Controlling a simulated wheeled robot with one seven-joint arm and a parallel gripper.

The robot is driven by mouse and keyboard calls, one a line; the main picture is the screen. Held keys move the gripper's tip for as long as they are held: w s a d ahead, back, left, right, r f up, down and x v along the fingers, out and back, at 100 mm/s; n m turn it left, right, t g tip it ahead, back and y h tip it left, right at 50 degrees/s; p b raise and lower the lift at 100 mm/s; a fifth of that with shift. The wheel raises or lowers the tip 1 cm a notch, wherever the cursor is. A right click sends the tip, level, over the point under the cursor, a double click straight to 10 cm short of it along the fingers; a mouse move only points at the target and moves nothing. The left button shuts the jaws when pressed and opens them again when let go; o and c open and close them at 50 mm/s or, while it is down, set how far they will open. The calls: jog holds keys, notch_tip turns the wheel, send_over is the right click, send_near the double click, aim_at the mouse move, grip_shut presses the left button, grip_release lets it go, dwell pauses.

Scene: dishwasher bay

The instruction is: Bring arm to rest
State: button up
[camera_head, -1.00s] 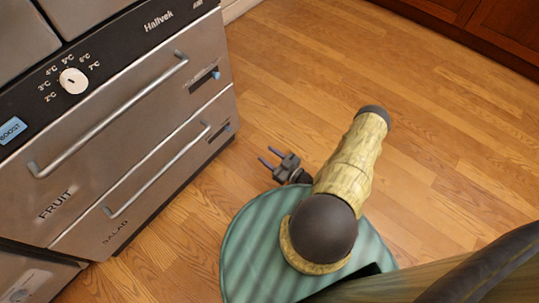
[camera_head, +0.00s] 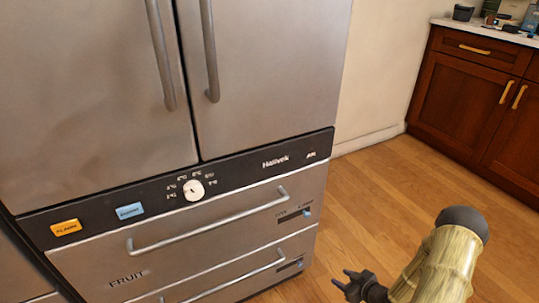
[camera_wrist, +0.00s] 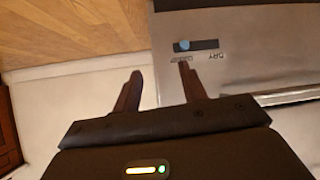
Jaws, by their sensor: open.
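My gripper (camera_head: 350,280) is open and empty in the head view, low in the picture and just right of the fridge's lower drawers. My arm bends beside it at the lower right. In the wrist view my gripper (camera_wrist: 160,88) shows its two fingers spread apart with nothing between them. The fridge (camera_head: 262,70) is steel, with two upper doors and lower drawers. A drawer corner with a blue knob shows in the wrist view (camera_wrist: 235,70). The doors and the fruit drawer (camera_head: 200,240) look shut.
A dial (camera_head: 194,190) and orange and blue buttons sit on the fridge's dark strip. A wooden cabinet (camera_head: 460,95) with small items on its countertop stands at the back right. The wooden floor (camera_head: 375,185) between fridge and cabinet is clear.

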notch_tip(320, 180, up, 24)
jog(key=a+m+g+h+p, duration=0.1)
jog(key=m+g+h+p, duration=0.25)
jog(key=h+p, duration=0.2)
jog(key=s+a+r+m+g+p, duration=0.2)
jog(key=s+a+r, duration=0.3)
jog(key=s+r, duration=0.3)
jog(key=s+a+r+m+g+p, duration=0.15)
jog(key=s+a+r, duration=0.25)
jog(key=s+r, duration=0.4)
notch_tip(320, 180, up, 39)
jog(key=w+p, duration=0.1)
jog(key=p, duration=3.7)
jog(key=shift+w+f, duration=0.15)
jog(key=shift+w, duration=0.15)
jog(key=shift+w+d, duration=0.1)
